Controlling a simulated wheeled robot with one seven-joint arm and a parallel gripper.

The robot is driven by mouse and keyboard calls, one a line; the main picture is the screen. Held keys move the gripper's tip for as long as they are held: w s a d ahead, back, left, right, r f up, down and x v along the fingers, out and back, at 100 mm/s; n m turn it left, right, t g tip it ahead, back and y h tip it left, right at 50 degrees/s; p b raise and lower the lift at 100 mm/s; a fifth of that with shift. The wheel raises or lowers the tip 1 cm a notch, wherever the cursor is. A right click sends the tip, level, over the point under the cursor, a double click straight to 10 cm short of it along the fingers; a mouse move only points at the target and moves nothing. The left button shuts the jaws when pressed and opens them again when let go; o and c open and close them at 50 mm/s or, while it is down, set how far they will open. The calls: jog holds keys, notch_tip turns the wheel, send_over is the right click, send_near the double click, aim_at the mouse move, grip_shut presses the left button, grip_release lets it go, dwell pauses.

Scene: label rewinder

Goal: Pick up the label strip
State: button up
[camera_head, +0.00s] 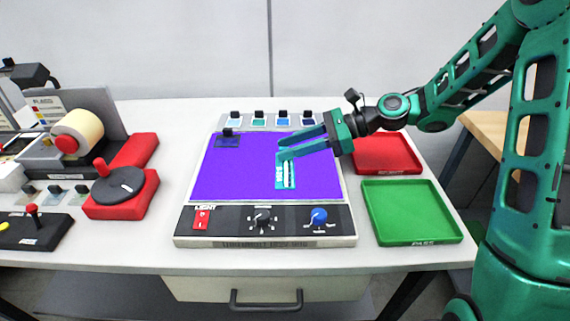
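A small cyan and white strip (286,176), which looks like the label strip, lies on the lit purple panel (230,175) of the light box, right of its middle. My gripper (280,150) reaches in from the right with its two green fingers apart. Its fingertips are just behind the strip's far end in the picture. I cannot tell whether they touch the strip or how high above the panel they are. Nothing shows between the fingers.
A dark blue piece (228,140) lies at the panel's back left. Small colored blocks (283,117) line the back. A red tray (388,154) and a green PASS tray (411,211) stand to the right. A label machine (78,135) and red dial unit (120,190) stand left.

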jog(key=shift+a, duration=0.1)
jog(key=shift+c, duration=0.3)
grip_shut()
